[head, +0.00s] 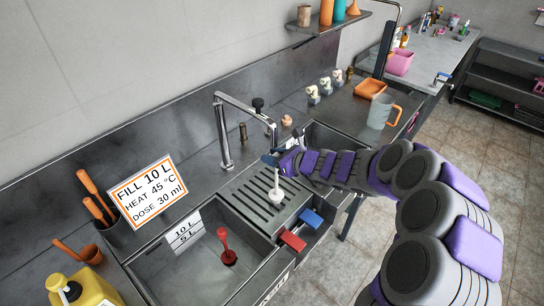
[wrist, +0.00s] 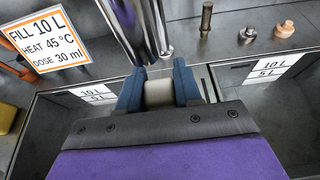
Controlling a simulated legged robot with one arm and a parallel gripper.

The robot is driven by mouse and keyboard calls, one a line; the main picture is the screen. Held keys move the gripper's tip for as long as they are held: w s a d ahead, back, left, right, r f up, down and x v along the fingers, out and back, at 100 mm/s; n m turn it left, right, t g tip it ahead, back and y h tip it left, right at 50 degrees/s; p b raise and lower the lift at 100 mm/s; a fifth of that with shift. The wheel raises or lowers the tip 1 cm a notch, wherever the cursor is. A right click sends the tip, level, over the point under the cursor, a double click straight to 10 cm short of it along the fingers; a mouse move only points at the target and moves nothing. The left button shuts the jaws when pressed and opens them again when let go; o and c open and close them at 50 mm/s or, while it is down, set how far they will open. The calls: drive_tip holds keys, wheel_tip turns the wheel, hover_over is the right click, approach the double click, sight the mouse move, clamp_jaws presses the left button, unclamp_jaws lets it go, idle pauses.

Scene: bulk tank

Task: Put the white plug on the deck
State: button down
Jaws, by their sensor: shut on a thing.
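My gripper (head: 277,161) is shut on the white plug (head: 276,194), over the ribbed deck (head: 250,211) between two sink basins. The plug hangs upright below the fingers, its wide white end down. I cannot tell whether it touches the deck. In the wrist view, the plug's pale top (wrist: 158,92) sits between my blue fingertips (wrist: 158,88), and the deck is mostly hidden behind my gripper.
The left basin (head: 180,262) holds a red plug (head: 227,248). The right basin (head: 325,140) is partly hidden by my arm. A tall faucet (head: 221,130) stands close behind. A jug (head: 380,112) stands right.

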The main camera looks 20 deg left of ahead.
drive_tip(key=c, duration=1)
unclamp_jaws()
drive_tip(key=shift+d, duration=0.15)
drive_tip(key=shift+o, duration=1.2)
drive_tip(key=shift+a, duration=0.2)
drive_tip(key=p+v, duration=0.3)
drive_tip(key=v, duration=0.9)
drive_tip(key=shift+s+a+r, duration=0.1)
